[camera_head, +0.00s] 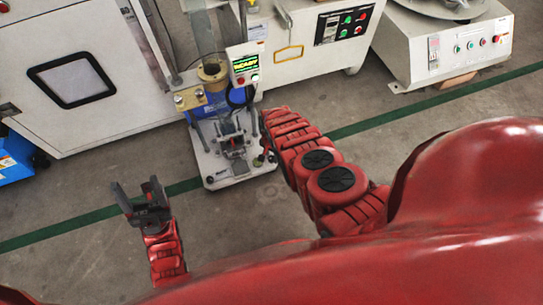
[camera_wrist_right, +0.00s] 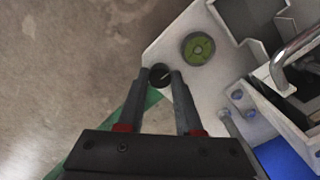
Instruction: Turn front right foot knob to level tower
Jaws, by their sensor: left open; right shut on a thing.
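The tower (camera_head: 213,100) stands on a white base plate (camera_head: 222,183) on the floor, with a small display box reading "READY" on it. In the right wrist view, the black front right foot knob (camera_wrist_right: 159,70) sits at the corner of the white plate, with a light mark on its top. My right gripper (camera_wrist_right: 161,80) is shut on this knob, one finger on each side. In the head view the fingers are mostly hidden beside the plate's right edge. A round green level (camera_wrist_right: 198,48) lies on the plate close to the knob. My left gripper (camera_head: 139,198) is open and empty, left of the plate.
A white cabinet (camera_head: 110,45) with a dark window stands behind left. Machines with control panels (camera_head: 345,25) stand behind right. A green line (camera_head: 430,98) crosses the grey floor. In the right wrist view, a metal handle (camera_wrist_right: 290,62) rises from the plate right of the level.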

